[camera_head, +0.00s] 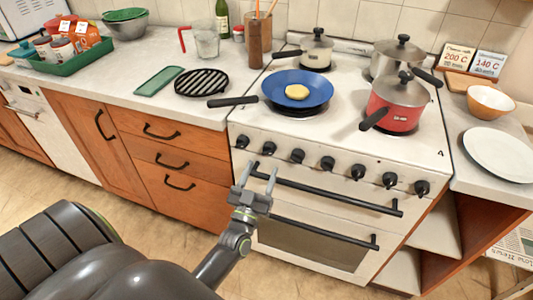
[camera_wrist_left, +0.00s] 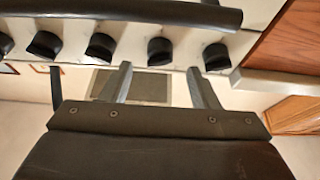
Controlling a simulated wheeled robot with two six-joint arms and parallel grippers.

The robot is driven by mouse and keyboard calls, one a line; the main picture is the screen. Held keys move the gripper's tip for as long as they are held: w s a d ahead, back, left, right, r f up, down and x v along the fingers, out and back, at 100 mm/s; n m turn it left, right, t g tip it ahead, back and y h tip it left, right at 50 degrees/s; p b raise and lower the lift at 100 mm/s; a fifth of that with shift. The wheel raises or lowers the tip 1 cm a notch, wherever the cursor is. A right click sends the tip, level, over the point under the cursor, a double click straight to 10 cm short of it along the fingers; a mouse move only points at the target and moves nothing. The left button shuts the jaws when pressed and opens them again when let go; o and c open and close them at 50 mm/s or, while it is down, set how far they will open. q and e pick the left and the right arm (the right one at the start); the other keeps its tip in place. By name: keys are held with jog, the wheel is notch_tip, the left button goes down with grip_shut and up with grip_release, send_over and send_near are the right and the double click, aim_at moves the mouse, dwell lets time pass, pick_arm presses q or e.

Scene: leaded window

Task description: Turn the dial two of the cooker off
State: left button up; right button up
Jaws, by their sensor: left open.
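The white cooker (camera_head: 330,135) has a row of several black dials along its front panel. The second dial from the left (camera_head: 268,147) also shows in the left wrist view (camera_wrist_left: 160,51); I take it as dial two, though no numbering is readable. My left gripper (camera_head: 257,174) is open and empty, in front of the cooker below the left dials. In the left wrist view the gap between its fingertips (camera_wrist_left: 158,69) lines up with this dial. Whether they touch the panel cannot be told. The leftmost dial (camera_wrist_left: 215,57) lies just beyond one finger. My right gripper is not in view.
Black oven handles (camera_head: 325,192) cross the front below the dials. A blue pan (camera_head: 310,86) with its handle pointing left, a red pot (camera_head: 398,108) and other pots stand on the hob. Wooden drawers (camera_head: 175,160) stand left; the floor in front is free.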

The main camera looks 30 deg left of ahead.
aim_at(268, 153)
pick_arm(q)
jog(key=x, duration=0.4)
jog(key=shift+w+p, duration=0.1)
jog(key=shift+p, duration=0.25)
jog(key=shift+w+a+r, duration=0.15)
jog(key=shift+w, duration=0.3)
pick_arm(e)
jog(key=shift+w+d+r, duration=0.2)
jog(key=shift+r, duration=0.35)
pick_arm(q)
jog(key=c, duration=1)
